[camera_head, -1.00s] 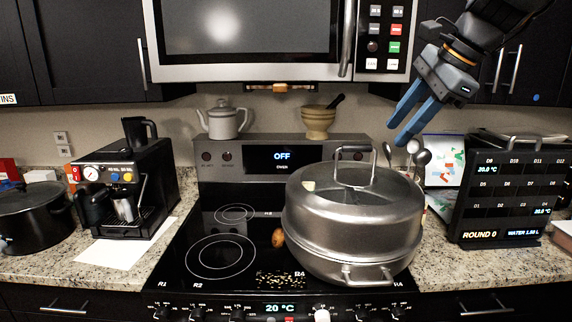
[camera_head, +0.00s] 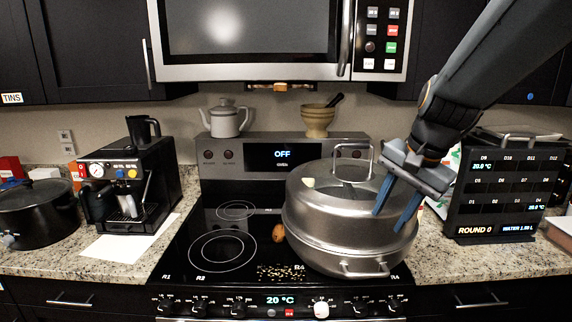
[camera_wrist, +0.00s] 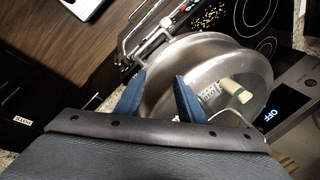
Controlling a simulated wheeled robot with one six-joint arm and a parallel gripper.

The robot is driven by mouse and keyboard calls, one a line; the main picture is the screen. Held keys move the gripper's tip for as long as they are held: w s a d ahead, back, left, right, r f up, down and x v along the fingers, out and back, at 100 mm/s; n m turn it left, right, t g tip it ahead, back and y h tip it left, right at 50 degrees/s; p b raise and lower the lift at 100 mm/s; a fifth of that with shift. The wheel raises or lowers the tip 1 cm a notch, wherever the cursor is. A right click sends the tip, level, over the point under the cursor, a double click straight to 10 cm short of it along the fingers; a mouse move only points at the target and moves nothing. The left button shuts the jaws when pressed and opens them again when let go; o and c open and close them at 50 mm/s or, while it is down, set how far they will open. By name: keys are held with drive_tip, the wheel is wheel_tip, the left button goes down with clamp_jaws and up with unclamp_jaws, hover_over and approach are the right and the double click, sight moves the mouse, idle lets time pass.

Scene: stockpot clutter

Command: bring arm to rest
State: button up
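My gripper (camera_head: 388,222) hangs at the right side of the large steel stockpot (camera_head: 340,245), its blue fingers apart and pointing down. It is empty; the wrist view shows the two spread fingers (camera_wrist: 157,88) with nothing held between them. In the head view the fingers overlap the pot's right part; whether they touch it I cannot tell. The pot stands on the right of the cooktop with a domed lid (camera_head: 330,190) and a loop handle on top. In the wrist view a pale cylinder with a dark green band (camera_wrist: 236,90) shows within the pot's outline.
A coffee machine (camera_head: 130,185) and black pot (camera_head: 38,215) stand left. A black display rack (camera_head: 500,190) stands right, close to my arm. A microwave (camera_head: 280,40) hangs above. A brown round item (camera_head: 278,233) and scattered grains (camera_head: 281,272) lie on the cooktop, whose left burners are clear.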

drive_tip(key=s+a+f+n+g+b, duration=0.1)
drive_tip(key=s+f+n+b, duration=0.1)
drive_tip(key=s+f+n, duration=0.3)
drive_tip(key=s+a+f+n+g+h+b, duration=0.1)
drive_tip(key=s+f+n, duration=0.3)
drive_tip(key=f, duration=1)
drive_tip(key=shift+s+a+f+n+h+b, duration=0.3)
drive_tip(key=shift+s+a+n+b, duration=0.15)
drive_tip(key=shift+s+b, duration=0.2)
drive_tip(key=shift+d, duration=0.1)
drive_tip(key=shift+c, duration=0.5)
